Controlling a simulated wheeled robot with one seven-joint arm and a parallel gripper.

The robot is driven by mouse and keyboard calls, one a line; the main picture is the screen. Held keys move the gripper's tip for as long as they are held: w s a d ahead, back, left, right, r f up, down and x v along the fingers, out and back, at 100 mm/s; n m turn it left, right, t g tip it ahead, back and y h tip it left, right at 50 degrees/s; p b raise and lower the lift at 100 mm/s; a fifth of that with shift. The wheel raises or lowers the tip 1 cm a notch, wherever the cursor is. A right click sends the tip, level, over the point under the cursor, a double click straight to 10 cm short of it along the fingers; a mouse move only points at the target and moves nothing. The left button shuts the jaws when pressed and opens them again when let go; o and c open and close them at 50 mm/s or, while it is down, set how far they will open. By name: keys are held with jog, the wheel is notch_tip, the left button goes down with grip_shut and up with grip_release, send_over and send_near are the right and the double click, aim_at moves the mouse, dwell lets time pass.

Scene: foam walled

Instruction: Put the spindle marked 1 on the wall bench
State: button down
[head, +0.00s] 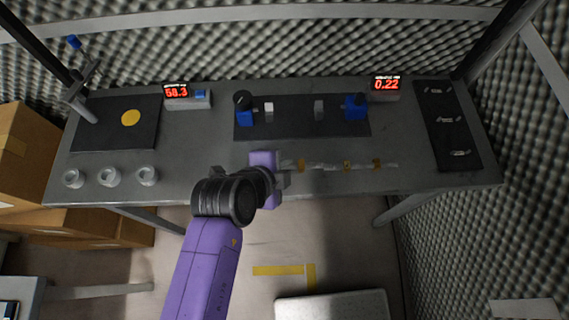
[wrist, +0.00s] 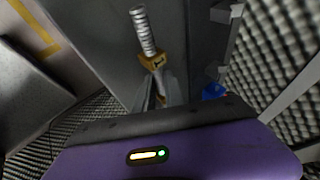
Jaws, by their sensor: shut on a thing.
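A thin, pale spindle (head: 301,166) with a gold block extends right from my gripper (head: 278,181), over the front part of the grey wall bench (head: 215,155). In the wrist view, the ribbed silver shaft and gold block (wrist: 152,61) point away from me, and a small dark mark on the block looks like a 1. My gripper (wrist: 163,97) is shut on the spindle's near end, which the fingers partly hide. More pale shaft with yellow marks (head: 361,165) lies in the same line; I cannot tell where one piece ends. Whether the held spindle touches the bench is unclear.
A dark mat with blue blocks (head: 355,107) is mid-bench, between two red-lit displays (head: 386,84). A right-hand dark panel (head: 447,122) holds small metal pieces. Left are three pale rings (head: 110,177) and a mat with a yellow disc (head: 131,118). Boxes (head: 90,227) stand left.

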jog(key=c, duration=1.4)
grip_release()
jog(key=shift+r, duration=0.4)
jog(key=b+v, duration=0.1)
jog(key=v, duration=1.1)
jog(key=shift+r, duration=0.25)
